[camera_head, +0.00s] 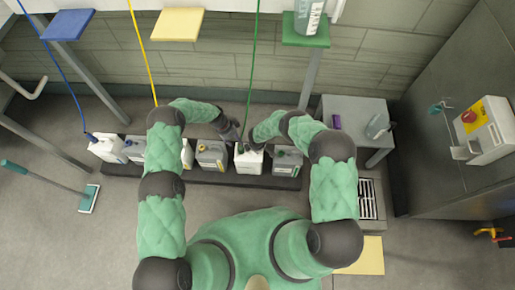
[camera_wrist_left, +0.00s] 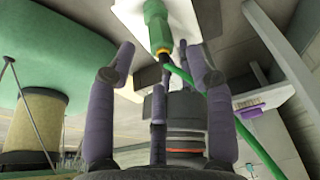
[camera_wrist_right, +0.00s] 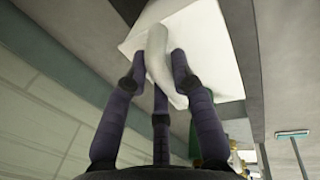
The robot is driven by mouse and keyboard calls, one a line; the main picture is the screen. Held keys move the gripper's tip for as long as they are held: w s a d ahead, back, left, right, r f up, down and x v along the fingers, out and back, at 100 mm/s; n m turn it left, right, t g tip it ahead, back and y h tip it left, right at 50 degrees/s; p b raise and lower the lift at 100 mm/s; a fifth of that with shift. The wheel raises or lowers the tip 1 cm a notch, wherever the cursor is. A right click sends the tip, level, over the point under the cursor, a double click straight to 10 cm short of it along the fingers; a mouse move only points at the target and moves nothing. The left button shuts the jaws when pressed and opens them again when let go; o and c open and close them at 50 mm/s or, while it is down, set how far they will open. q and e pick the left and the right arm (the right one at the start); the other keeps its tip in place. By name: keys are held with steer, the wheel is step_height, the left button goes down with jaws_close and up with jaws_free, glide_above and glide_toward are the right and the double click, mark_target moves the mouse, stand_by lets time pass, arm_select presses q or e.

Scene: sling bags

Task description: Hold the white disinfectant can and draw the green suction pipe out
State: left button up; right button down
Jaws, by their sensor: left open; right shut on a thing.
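The white can (camera_head: 248,163) stands in a dark low rack below my arms. My right gripper (camera_wrist_right: 155,65) is shut on the white can's handle (camera_wrist_right: 158,45); the can's body (camera_wrist_right: 205,45) fills the upper part of the right wrist view. The green suction pipe (camera_head: 254,65) hangs down to that can from above. In the left wrist view its green fitting (camera_wrist_left: 156,25) and thin green hose (camera_wrist_left: 215,105) show close to my left gripper (camera_wrist_left: 155,65). That gripper is open, with its fingers spread on both sides of the fitting. I cannot tell whether they touch it.
Several other cans, such as a grey one (camera_head: 212,155) and one at the right (camera_head: 287,160), stand close beside it in the rack (camera_head: 200,177). Blue (camera_head: 55,65) and yellow (camera_head: 143,50) hoses hang at the left. A grey side table (camera_head: 350,108) stands at the right.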

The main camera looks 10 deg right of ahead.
mark_target(239, 144)
arm_select(q)
steer(key=shift+x, duration=3.35)
steer(key=shift+w, duration=0.1)
jaws_close()
steer(key=shift+r, duration=0.15)
step_height(239, 144, up, 22)
steer(key=shift+f, duration=0.25)
stand_by(2.7)
